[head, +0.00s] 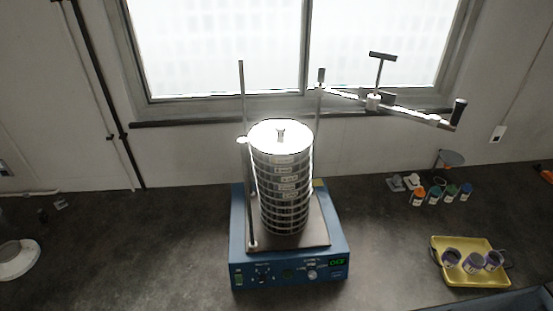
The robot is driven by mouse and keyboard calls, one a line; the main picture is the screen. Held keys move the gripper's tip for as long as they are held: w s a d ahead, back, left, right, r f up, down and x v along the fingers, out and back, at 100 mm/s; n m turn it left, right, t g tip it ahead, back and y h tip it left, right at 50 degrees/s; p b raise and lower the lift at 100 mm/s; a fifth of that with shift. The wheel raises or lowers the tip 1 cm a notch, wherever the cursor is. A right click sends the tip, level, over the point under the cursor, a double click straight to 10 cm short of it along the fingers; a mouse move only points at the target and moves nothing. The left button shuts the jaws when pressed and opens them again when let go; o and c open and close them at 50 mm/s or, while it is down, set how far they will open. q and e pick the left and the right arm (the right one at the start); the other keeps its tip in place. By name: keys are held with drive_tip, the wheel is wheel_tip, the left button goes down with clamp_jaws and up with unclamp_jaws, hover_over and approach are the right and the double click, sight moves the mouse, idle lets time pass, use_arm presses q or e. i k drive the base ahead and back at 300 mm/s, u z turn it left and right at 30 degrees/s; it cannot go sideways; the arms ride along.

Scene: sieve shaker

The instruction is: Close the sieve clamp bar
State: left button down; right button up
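The sieve clamp bar (402,108) is a bright metal bar swung out to the right, pivoted at the top of the right-hand rod (317,115). Its free end has a black handle (458,112), and a T-handled screw (380,75) stands up from its middle. The bar is not over the sieve stack (282,185), a column of round metal sieves with a lidded top and small knob. The left rod (242,95) stands free with its top bare. The stack sits upright on the blue shaker base (290,272). Neither gripper is in view.
A yellow tray (436,266) with several purple-banded containers is at the right front. A white round item (17,262) is at the far left. The bench left of the shaker is mostly clear; a window is behind.

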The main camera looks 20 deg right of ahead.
sight(385, 103)
drive_tip(key=k, duration=1.05)
drive_tip(key=z, duration=1.2)
drive_tip(key=i, duration=1.6)
drive_tip(key=u, duration=0.45)
